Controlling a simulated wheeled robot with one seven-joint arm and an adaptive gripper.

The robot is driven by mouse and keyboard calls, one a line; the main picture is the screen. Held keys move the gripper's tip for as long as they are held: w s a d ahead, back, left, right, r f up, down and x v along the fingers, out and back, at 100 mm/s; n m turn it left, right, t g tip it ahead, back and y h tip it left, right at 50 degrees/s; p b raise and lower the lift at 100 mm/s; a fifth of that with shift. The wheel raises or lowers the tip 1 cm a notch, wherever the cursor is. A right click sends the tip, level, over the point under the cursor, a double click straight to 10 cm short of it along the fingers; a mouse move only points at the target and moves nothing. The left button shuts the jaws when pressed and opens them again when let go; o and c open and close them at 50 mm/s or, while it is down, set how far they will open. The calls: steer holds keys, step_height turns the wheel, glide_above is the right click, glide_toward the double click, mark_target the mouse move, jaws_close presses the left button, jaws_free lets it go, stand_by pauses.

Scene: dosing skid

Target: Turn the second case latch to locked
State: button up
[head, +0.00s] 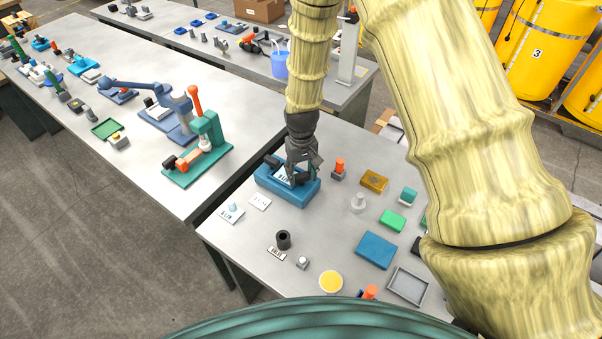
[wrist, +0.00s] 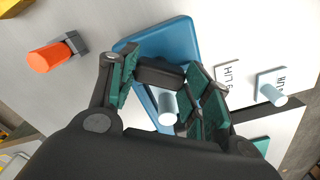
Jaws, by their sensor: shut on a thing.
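A blue case (head: 300,198) sits on the near bench, with a lettered white plate (head: 284,179) on it. A dark latch block (head: 272,161) shows at its left side. My gripper (head: 300,165) points down over the case and hides part of its top. In the wrist view, my gripper (wrist: 163,88) has its green-padded fingers closed on a dark latch block (wrist: 158,71) on the blue case (wrist: 175,40). A pale round peg (wrist: 167,108) stands beside this block, between the fingers. I cannot tell the latch's setting, as the fingers cover its surroundings.
An orange-topped part (head: 339,168) stands close right of the case. A card with a pale cone (head: 231,211) and another card (head: 260,202) lie to its left. A green press (head: 205,148) stands on the other bench.

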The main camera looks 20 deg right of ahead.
mark_target(302, 175)
steer(key=m, duration=0.5)
steer(key=shift+m, duration=0.3)
steer(key=m, duration=0.4)
steer(key=shift+m+p, duration=0.3)
steer(key=shift+m, duration=0.1)
steer(key=o, duration=1)
steer(key=shift+o, duration=0.2)
steer(key=shift+r, duration=0.5)
steer(key=shift+s+d+r, duration=0.1)
steer(key=shift+r, duration=3.4)
